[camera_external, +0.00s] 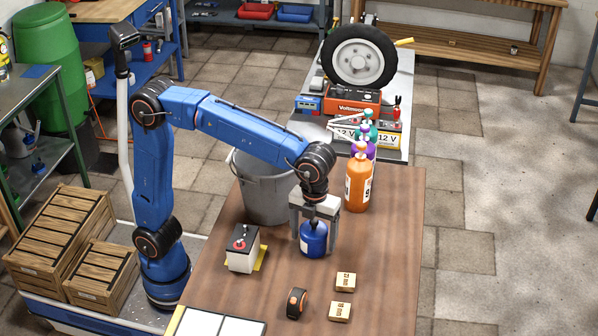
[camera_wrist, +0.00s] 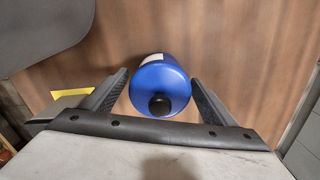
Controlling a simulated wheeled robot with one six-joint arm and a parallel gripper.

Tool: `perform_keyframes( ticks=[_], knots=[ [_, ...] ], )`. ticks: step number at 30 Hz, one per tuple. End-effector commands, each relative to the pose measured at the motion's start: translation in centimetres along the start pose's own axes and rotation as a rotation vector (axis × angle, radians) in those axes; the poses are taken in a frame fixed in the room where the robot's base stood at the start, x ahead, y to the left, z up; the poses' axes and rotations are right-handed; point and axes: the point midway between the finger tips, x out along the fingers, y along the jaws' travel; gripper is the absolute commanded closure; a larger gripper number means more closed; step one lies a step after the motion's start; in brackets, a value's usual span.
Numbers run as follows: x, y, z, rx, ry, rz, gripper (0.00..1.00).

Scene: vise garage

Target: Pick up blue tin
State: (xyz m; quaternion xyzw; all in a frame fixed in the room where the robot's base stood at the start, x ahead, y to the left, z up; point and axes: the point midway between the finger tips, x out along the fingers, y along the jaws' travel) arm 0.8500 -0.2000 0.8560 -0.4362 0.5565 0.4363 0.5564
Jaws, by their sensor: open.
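The blue tin (camera_external: 313,240) stands upright on the brown wooden table (camera_external: 385,270), with a white label on its side and a dark cap on top. My gripper (camera_external: 318,238) points down over the tin, its fingers on either side of it. In the wrist view the blue tin (camera_wrist: 158,82) lies between the two open fingers of my gripper (camera_wrist: 160,95), with a visible gap on each side. The gripper holds nothing.
A grey bucket (camera_external: 262,200) stands close behind and left of the tin. An orange bottle (camera_external: 358,185) stands behind right. A white battery-like box (camera_external: 242,249) is to the left. A tape measure (camera_external: 297,303) and two small wooden blocks (camera_external: 345,282) lie in front.

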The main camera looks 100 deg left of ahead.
Motion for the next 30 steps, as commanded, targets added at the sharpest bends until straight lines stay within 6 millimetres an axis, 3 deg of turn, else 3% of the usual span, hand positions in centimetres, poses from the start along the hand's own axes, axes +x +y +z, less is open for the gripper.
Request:
perform_keyframes(
  ticks=[10,17,25,30],
  knots=[
    [0.7,0.0,0.0,0.000,0.000,-0.001,0.23],
    [0.6,0.0,0.0,0.000,0.000,-0.001,0.78],
    [0.4,0.0,0.0,0.000,0.000,-0.002,0.79],
    [-1.3,-0.1,0.0,0.000,0.000,-0.004,0.79]
  ],
)
